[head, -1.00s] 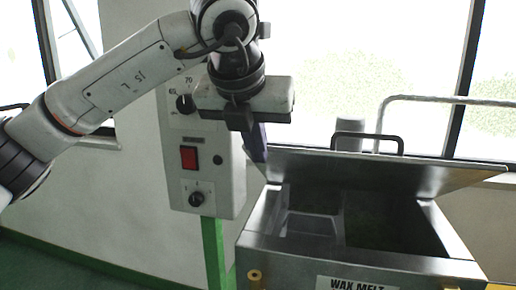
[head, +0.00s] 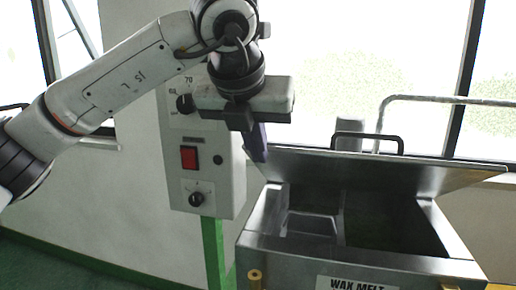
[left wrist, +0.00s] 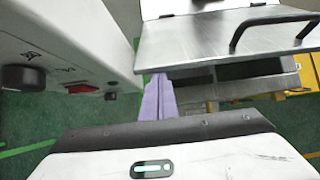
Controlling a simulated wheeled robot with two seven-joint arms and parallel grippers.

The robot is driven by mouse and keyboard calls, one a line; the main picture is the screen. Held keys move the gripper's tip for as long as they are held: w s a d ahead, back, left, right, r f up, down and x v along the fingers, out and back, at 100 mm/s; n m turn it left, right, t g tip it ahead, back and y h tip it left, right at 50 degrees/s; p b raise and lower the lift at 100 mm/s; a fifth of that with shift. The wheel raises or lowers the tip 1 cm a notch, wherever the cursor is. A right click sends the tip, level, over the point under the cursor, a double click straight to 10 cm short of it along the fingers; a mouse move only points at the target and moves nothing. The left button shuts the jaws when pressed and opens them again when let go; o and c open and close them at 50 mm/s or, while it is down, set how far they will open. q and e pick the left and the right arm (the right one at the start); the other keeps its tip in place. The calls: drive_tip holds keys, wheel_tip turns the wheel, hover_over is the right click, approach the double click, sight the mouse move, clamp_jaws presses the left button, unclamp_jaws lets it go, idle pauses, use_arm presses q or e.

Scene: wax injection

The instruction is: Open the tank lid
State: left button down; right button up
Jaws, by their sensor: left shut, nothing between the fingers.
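The wax melt tank (head: 350,266) stands at the lower right of the head view, its inside showing dark with a divided section at the left. Its steel lid (head: 400,175) is raised and tilted back along the far side, with a black bar handle (head: 368,138) on its top edge. The lid (left wrist: 215,38) and handle (left wrist: 262,30) also show in the left wrist view. My left gripper (head: 257,155) is shut and empty, its purple fingers (left wrist: 158,98) beside the lid's left end; I cannot tell whether they touch it. My right gripper is not in view.
A white control box (head: 205,160) with knobs and a red switch hangs on a green post (head: 213,250) close left of my gripper. A metal rail (head: 440,100) runs behind the lid before the windows. Free floor lies at lower left.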

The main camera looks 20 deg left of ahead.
use_arm(q)
drive_tip(key=w+r, duration=0.2)
drive_tip(key=r, duration=0.1)
drive_tip(key=w+r+p, duration=0.1)
drive_tip(key=w+r, duration=0.2)
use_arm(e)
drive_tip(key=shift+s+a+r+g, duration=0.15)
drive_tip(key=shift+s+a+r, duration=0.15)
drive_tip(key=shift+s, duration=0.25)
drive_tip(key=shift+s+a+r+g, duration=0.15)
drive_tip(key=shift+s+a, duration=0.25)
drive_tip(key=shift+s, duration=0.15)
